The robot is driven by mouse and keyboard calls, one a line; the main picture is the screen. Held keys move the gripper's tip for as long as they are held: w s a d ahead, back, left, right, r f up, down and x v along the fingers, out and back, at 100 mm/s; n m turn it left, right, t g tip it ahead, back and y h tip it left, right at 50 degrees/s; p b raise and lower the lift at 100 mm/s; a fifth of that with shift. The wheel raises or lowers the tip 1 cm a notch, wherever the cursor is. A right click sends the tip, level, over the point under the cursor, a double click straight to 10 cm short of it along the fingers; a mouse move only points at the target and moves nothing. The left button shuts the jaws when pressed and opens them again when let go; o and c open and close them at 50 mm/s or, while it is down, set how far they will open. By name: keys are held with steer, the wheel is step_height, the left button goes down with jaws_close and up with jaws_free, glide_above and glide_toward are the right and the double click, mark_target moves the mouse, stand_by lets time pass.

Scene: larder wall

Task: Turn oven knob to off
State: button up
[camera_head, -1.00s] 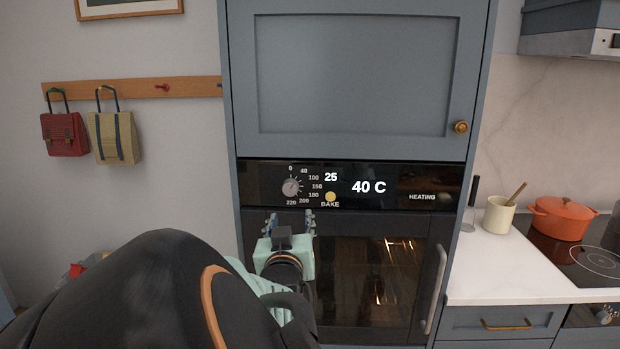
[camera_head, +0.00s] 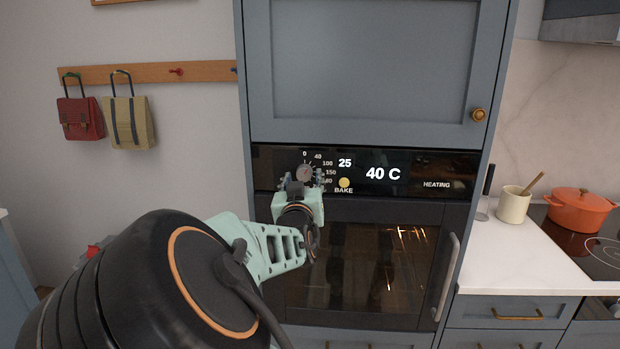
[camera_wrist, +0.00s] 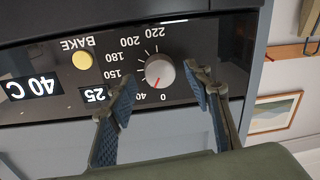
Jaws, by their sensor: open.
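The oven knob (camera_head: 304,173) is a round grey dial on the black control panel. My gripper (camera_head: 299,184) is open just below and in front of the knob. In the wrist view my gripper's two fingers (camera_wrist: 160,88) stand apart, one on each side of the knob's lower edge as pictured. Whether they touch the knob is not clear. The display (camera_head: 383,174) reads 25, 40 C and HEATING.
A yellow BAKE button (camera_head: 344,183) sits right of the knob. The oven door (camera_head: 365,270) below is shut, its interior lit, with a vertical handle (camera_head: 446,277) at right. An orange pot (camera_head: 578,212) and a cream utensil jar (camera_head: 513,205) stand on the right.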

steer(key=shift+w, duration=0.55)
steer(key=shift+c, duration=0.5)
steer(key=c, duration=1)
steer(key=shift+c, duration=0.2)
steer(key=shift+n, duration=0.3)
steer(key=n+p, duration=0.1)
steer(key=n, duration=0.2)
steer(key=shift+n+p, duration=0.45)
steer(key=shift+n, duration=0.65)
